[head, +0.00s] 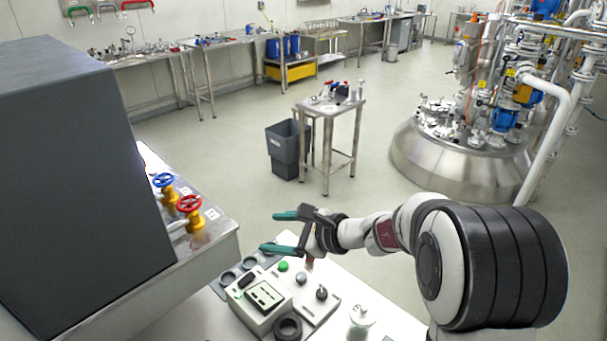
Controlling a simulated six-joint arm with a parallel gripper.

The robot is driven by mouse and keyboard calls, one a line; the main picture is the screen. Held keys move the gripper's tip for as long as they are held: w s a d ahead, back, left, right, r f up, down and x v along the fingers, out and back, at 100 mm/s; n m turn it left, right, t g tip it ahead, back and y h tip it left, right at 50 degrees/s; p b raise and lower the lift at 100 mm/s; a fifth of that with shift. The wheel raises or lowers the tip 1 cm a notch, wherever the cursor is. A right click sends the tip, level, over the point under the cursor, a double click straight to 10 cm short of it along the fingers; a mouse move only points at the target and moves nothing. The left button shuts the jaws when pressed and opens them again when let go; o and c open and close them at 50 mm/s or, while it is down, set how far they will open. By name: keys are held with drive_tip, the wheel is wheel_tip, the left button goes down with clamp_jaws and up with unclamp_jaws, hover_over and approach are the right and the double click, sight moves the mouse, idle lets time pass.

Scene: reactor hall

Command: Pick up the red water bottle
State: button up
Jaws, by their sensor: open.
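I cannot make out a red water bottle for certain. A small red patch (309,262) shows just below my gripper, partly hidden by it, and is too small to identify. Small red and blue items (333,86) stand on a steel stand in the middle of the hall, also too small to tell. My gripper (281,232) has teal fingertips spread apart and pointing left. It is open and empty, above the back part of the white table (395,322).
On the table are a grey meter with a display (264,297), a control box with knobs (318,300), a black ring (288,328) and a clear lidded jar (362,316). A large dark cabinet (85,170) and blue and red valves (189,204) stand at left.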

drive_tip(key=w+d+f+m+t+h, duration=0.45)
drive_tip(key=w+d+f+m, duration=0.35)
drive_tip(key=w+f+m, duration=0.3)
drive_tip(key=shift+n+y, duration=0.25)
drive_tip(key=shift+n, duration=0.15)
drive_tip(key=f, duration=0.2)
drive_tip(key=w+f, duration=0.1)
drive_tip(key=f, duration=0.4)
drive_tip(key=shift+w+d+f, duration=0.2)
drive_tip(key=shift+w+f, duration=0.15)
drive_tip(key=shift+f, duration=0.05)
drive_tip(key=shift+t, duration=0.25)
drive_tip(key=x, duration=0.5)
drive_tip(key=shift+r, duration=0.2)
clamp_jaws()
